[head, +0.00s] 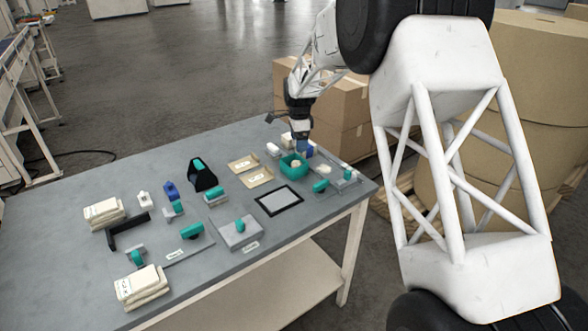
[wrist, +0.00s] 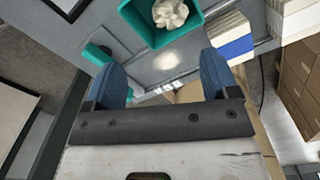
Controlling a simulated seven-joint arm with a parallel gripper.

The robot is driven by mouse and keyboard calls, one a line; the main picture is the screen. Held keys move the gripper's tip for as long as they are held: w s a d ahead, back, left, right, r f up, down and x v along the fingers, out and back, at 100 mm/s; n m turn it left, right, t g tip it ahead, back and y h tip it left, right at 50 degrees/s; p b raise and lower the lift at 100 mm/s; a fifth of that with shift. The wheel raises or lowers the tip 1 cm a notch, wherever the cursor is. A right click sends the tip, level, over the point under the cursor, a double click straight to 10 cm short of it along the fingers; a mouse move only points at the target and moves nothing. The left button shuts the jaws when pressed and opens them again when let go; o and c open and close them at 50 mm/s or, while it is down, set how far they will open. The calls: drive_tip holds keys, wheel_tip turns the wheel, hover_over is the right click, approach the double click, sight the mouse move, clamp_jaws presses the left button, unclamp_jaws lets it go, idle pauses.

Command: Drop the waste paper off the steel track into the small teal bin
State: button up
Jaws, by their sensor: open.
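The small teal bin (head: 291,172) stands near the far right part of the grey table. In the wrist view the bin (wrist: 139,27) is at the top, beyond my fingertips. The waste paper (wrist: 170,14), a crumpled cream ball, lies inside the bin; it also shows there in the head view (head: 296,163). My gripper (wrist: 163,78) has two blue fingertips spread wide with nothing between them. In the head view my gripper (head: 301,142) is beside the bin, at its far right. A grey steel track (head: 340,173) runs along the table's right end, with no paper visible on it.
A teal-handled piece (head: 320,186) and a black-framed pad (head: 279,201) lie in front of the bin. Kraft envelopes (head: 256,178) lie to its left. Cardboard boxes (head: 345,105) stand beyond the table's right end. Paper stacks (head: 142,287) sit at the near left.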

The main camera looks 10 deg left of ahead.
drive_tip(key=shift+r, duration=2.8)
drive_tip(key=s+d+r+n, duration=0.2)
drive_tip(key=s+d+r, duration=0.3)
drive_tip(key=s+d, duration=0.25)
drive_tip(key=s+d+r+n+t, duration=0.1)
drive_tip(key=s+d+r+n, duration=0.1)
drive_tip(key=s+d+r, duration=0.35)
drive_tip(key=s+d+r+n, duration=0.2)
drive_tip(key=s+d+r, duration=0.2)
drive_tip(key=s+d, duration=0.5)
drive_tip(key=s+d+f+n, duration=0.1)
drive_tip(key=s+d+n, duration=0.1)
drive_tip(key=s, duration=1)
drive_tip(key=s+d+f+n+t, duration=0.1)
drive_tip(key=s+d+f+n, duration=0.1)
drive_tip(key=s, duration=0.9)
drive_tip(key=s+d+f+n, duration=0.2)
drive_tip(key=s+d, duration=0.4)
drive_tip(key=s, duration=0.6)
drive_tip(key=shift+s+n+t, duration=0.3)
drive_tip(key=shift+n, duration=0.5)
